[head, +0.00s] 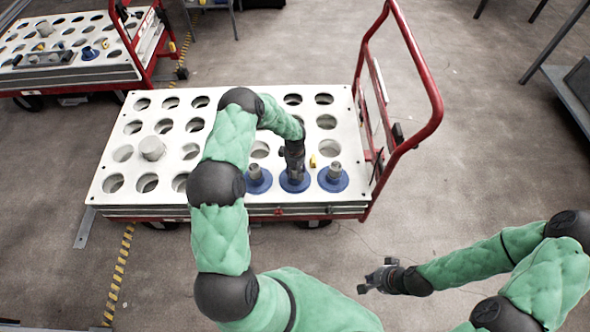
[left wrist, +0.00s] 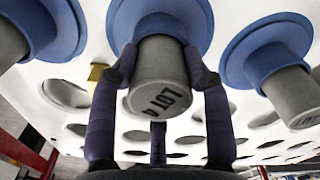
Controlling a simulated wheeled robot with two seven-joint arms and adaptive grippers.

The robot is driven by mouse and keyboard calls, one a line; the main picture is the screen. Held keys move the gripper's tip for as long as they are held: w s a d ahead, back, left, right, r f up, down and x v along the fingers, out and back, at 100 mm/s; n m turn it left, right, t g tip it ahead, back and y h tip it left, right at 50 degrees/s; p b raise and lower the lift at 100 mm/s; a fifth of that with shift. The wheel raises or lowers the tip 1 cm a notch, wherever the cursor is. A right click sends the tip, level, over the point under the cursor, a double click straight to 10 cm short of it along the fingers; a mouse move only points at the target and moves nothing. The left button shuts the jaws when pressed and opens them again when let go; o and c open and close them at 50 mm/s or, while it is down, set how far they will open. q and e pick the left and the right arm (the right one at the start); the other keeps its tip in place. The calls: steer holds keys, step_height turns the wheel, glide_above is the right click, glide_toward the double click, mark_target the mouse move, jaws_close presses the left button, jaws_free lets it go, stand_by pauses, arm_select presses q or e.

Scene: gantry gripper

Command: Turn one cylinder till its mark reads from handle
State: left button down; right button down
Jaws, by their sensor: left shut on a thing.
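Three grey cylinders with blue collars stand in a row at the near right of the white holed cart top (head: 217,150): a left one (head: 254,174), a middle one (head: 293,184) and a right one (head: 333,177). My left gripper (head: 294,172) points down onto the middle one. In the left wrist view its fingers are shut on both sides of this grey cylinder (left wrist: 158,70). Its end face bears a dark, tilted mark with "LOT" and a figure like 4 (left wrist: 165,98). My right gripper (head: 376,277) is empty, its fingers spread, off the cart's near side.
The red handle (head: 437,100) rises at the cart's right end. A plain grey cylinder (head: 152,148) stands at the left of the top. A small yellow piece (head: 313,161) lies between the middle and right cylinders. Another loaded cart (head: 75,55) stands at the back left.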

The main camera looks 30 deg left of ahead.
arm_select(q)
steer(key=shift+n, duration=0.4)
steer(key=shift+n, duration=1.5)
steer(key=shift+c, duration=2.4)
jaws_free()
step_height(320, 180, up, 12)
